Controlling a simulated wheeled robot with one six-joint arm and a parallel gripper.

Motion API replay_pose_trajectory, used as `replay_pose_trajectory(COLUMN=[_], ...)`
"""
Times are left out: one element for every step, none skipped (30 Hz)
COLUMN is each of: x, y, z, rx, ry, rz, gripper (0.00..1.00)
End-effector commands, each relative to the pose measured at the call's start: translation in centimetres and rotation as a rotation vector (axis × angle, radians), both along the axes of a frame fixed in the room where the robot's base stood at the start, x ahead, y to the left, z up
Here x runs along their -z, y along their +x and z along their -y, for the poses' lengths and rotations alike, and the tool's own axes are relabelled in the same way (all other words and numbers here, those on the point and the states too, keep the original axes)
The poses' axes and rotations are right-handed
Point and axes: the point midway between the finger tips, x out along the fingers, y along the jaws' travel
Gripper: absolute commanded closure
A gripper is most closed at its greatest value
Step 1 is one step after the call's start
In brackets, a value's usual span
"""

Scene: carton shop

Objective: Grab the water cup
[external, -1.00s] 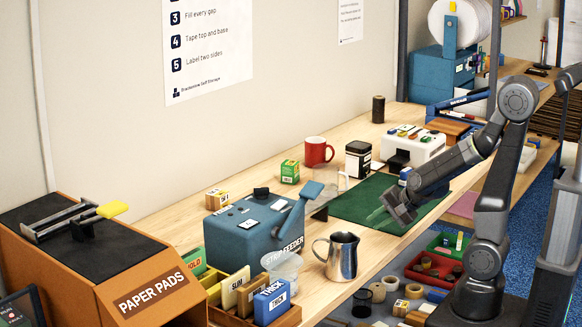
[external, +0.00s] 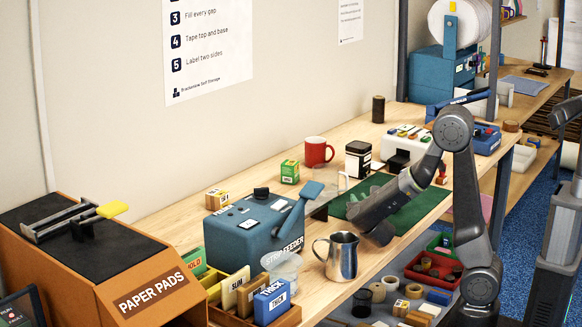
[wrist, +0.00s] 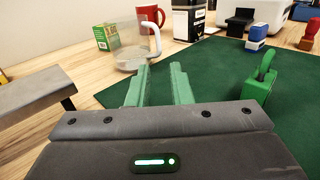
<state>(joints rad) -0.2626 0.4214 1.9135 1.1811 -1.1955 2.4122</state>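A clear glass cup with a pale handle (wrist: 133,54) stands upright on the wood just beyond the green mat (wrist: 215,72) in the wrist view. It looks empty and faint in the external view (external: 327,194), partly behind the blue strip feeder. My gripper (wrist: 161,70) has its two green fingers apart with nothing between them. They point toward the cup, whose handle lies just past the fingertips. In the external view my gripper (external: 353,203) is low over the mat, right of the cup.
A red mug (external: 318,152), a green box (external: 290,172) and a black-and-white tin (external: 358,160) stand behind the cup. The strip feeder (external: 255,232) is left, and a steel jug (external: 342,257) stands in front.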

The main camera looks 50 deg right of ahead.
Motion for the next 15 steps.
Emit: replay_pose_trajectory(x=[-0.1,-0.1,-0.1,-0.2,-0.1,-0.1,-0.1,-0.1,-0.1,-0.1,-0.1,-0.1,-0.1,0.0,0.0], y=[0.6,1.0,1.6,2.0,2.5,3.0,3.4,3.7,4.2,4.5,4.7,4.9,5.0,5.1,5.2], z=[0.8,1.2,1.7,2.1,2.6,3.1,3.5,3.8,4.2,4.4,4.6,4.8,5.0,5.0,5.1], rx=[0.004,0.004,0.005,0.004,0.003,0.004,0.002,0.002,0.001,0.001,0.0,-0.001,-0.001,-0.002,-0.002], ry=[0.0,-0.001,-0.001,-0.001,-0.001,-0.001,-0.002,-0.001,-0.001,-0.002,-0.002,-0.001,-0.001,-0.001,-0.001], rz=[-0.003,-0.004,-0.002,-0.003,-0.004,-0.004,-0.004,-0.004,-0.004,-0.004,-0.004,-0.004,-0.004,-0.004,-0.004], gripper=[0.81,0.81,0.81,0.81,0.81,0.81,0.81,0.81,0.81,0.81,0.81,0.81,0.81,0.81,0.81])
